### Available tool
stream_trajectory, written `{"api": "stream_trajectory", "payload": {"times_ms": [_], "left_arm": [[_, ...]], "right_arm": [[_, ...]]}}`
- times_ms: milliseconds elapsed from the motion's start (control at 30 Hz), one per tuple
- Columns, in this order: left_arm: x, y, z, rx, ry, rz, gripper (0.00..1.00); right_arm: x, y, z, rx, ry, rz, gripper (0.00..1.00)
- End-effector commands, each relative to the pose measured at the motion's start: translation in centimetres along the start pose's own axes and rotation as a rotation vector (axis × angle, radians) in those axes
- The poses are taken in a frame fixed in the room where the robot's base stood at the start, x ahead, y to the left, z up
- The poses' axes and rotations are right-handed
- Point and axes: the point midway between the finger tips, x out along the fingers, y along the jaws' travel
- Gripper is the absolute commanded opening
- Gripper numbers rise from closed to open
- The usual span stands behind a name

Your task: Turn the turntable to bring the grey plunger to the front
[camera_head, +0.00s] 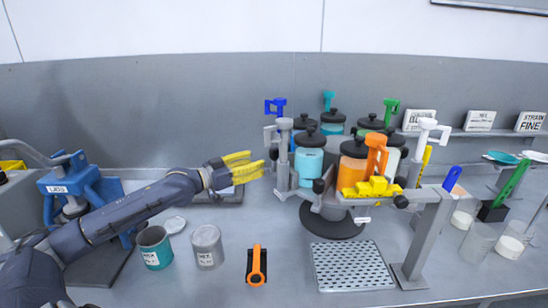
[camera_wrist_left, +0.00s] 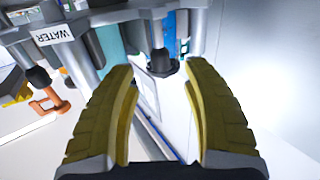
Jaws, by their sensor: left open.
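The turntable is a rack of several canisters with black lids and coloured plungers, on a dark round base (camera_head: 332,222). A light grey plunger handle (camera_head: 272,134) stands on its left side, by a grey post; a paler, whitish one (camera_head: 430,125) is at the right. An orange plunger (camera_head: 377,150) is at the front. My left gripper (camera_head: 252,166) is open and empty, just left of the rack. In the left wrist view, its yellow fingers (camera_wrist_left: 160,78) stand apart, with a dark knob (camera_wrist_left: 160,62) beyond them; contact cannot be told. My right gripper is out of view.
A yellow block (camera_head: 372,187) sits on a grey stand at the front right of the rack. A perforated plate (camera_head: 352,266), an orange-handled tool (camera_head: 256,266) and two cans lie in front. A blue machine (camera_head: 75,185) stands at left; beakers (camera_head: 478,242) at right.

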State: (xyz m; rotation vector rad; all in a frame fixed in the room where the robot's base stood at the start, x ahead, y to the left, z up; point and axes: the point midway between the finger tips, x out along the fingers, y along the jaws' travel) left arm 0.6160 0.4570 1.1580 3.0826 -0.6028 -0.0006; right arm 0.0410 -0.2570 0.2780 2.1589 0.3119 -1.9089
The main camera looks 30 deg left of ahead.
Motion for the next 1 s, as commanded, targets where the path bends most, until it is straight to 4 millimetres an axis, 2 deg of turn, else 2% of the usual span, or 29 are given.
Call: {"api": "stream_trajectory", "payload": {"times_ms": [700,1000], "left_arm": [[6.2,0.0,-0.1,-0.002,0.003,0.000,0.48],[7.7,0.1,-0.1,0.000,0.001,0.001,0.48]], "right_arm": [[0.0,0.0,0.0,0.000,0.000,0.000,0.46],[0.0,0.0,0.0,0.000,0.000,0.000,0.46]]}}
